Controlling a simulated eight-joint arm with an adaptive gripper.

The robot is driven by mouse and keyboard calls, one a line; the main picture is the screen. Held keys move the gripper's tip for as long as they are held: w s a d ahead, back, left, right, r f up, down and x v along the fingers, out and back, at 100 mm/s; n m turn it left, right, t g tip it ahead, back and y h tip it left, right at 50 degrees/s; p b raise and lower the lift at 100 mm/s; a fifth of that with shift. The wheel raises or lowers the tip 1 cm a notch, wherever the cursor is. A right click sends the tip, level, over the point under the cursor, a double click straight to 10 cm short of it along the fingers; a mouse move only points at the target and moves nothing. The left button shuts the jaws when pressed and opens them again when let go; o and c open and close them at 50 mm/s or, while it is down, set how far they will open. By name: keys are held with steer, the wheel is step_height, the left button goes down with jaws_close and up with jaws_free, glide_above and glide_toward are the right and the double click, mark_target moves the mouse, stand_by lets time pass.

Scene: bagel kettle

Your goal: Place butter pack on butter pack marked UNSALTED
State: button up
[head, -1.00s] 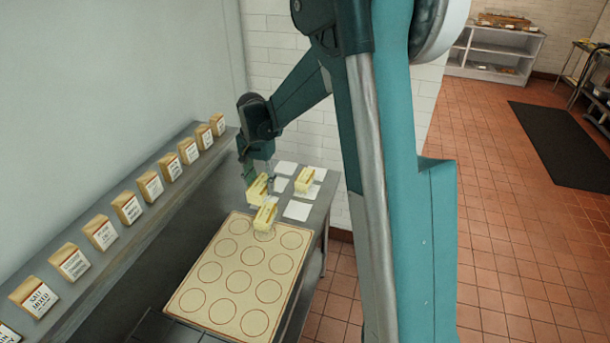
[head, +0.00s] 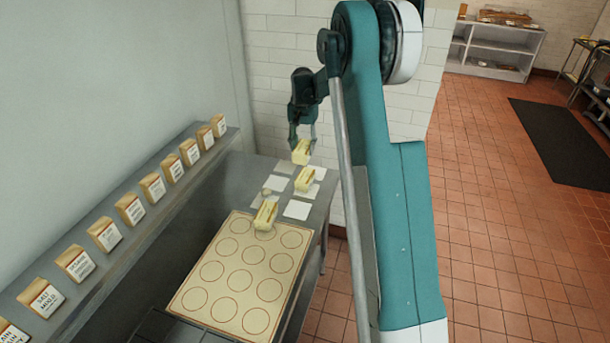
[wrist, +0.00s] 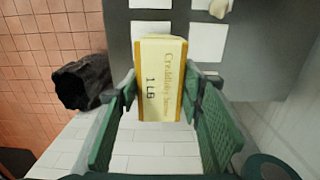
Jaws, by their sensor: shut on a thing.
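My gripper (head: 302,146) is shut on a pale yellow butter pack (head: 301,154) and holds it above the far end of the counter. In the wrist view the green fingers of my gripper (wrist: 160,88) press on both sides of the pack (wrist: 161,75), which shows "1 LB". A second butter pack (head: 308,181) lies below and slightly right, among white squares. The word UNSALTED cannot be read on any pack.
White squares (head: 297,210) lie on the grey counter (head: 238,180). The board with red rings (head: 225,271) is bare apart from its far edge. A shelf with several labelled bags (head: 130,209) runs along the left. A white tiled wall (head: 275,110) stands behind the counter.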

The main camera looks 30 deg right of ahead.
steer(key=shift+w+d, duration=0.2)
steer(key=shift+d, duration=0.4)
steer(key=shift+f, duration=0.1)
glide_above(305, 175)
steer(key=shift+w+f, duration=0.15)
steer(key=shift+f, duration=2.85)
steer(key=shift+f, duration=0.15)
steer(key=shift+f+p, duration=0.35)
steer(key=shift+f, duration=1.4)
steer(key=shift+f, duration=0.15)
steer(key=o, duration=1.2)
steer(key=shift+o, duration=0.2)
